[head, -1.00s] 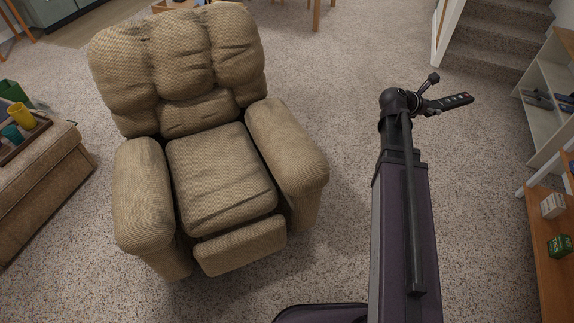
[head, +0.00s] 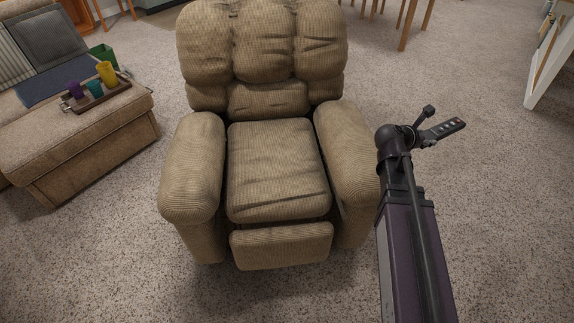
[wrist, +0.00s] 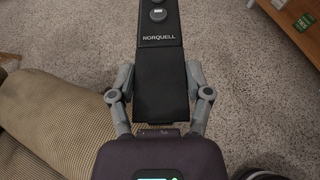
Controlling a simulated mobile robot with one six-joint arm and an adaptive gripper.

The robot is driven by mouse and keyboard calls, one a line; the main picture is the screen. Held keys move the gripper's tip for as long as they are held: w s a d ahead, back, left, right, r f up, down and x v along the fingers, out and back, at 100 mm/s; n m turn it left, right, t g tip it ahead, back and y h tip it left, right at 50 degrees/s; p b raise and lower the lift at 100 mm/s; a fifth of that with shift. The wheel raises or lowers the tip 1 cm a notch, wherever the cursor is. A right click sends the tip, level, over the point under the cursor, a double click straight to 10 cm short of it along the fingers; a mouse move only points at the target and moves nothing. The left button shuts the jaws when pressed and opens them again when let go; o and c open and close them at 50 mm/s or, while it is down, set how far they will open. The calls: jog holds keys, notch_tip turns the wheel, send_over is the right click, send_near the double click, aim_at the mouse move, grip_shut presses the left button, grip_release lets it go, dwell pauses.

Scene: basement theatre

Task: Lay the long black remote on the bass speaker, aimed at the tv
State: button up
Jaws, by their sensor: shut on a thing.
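The long black remote (head: 444,130) is held in my gripper (head: 420,138), to the right of the recliner in the head view. In the wrist view the remote (wrist: 160,75) points away from me, with the word NORQUELL on it. The two grey fingers of my gripper (wrist: 161,95) are closed on its sides near its close end. The remote is in the air above the carpet. I see neither the bass speaker nor the tv in these views.
A tan recliner (head: 277,170) stands in the middle, close to my arm. At the left is a sofa section (head: 60,140) with a tray (head: 70,107) of coloured cups. The carpet (head: 500,220) at the right is clear. A white structure (head: 550,60) stands at the upper right.

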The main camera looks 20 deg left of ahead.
jog(key=s+a+f+n+t+y+b, duration=0.2)
jog(key=a+f+b, duration=0.4)
jog(key=a, duration=0.5)
jog(key=s+a+f+n+t+y+b, duration=0.1)
jog(key=s+a+f+n+y+b, duration=0.15)
jog(key=a+f+b, duration=0.6)
jog(key=s+a+f+n+y+b, duration=0.1)
jog(key=s+a+f+b, duration=0.1)
jog(key=a, duration=0.5)
jog(key=s+a+f+n+y+b, duration=0.2)
jog(key=s+a+f+b, duration=0.1)
jog(key=s+a, duration=0.3)
jog(key=s+a+f+n+t+y+b, duration=0.1)
jog(key=s+a+f+y+b, duration=0.1)
jog(key=a, duration=0.7)
jog(key=s+f+b, duration=0.1)
jog(key=s+f, duration=0.1)
jog(key=s, duration=0.1)
jog(key=shift+a, duration=0.3)
jog(key=shift+s+n, duration=0.1)
jog(key=shift+n, duration=0.15)
jog(key=b, duration=0.2)
send_over(269, 178)
jog(key=shift+f, duration=0.8)
jog(key=shift+f, duration=0.1)
notch_tip(269, 178, down, 3)
jog(key=b, duration=0.3)
jog(key=shift+f, duration=0.2)
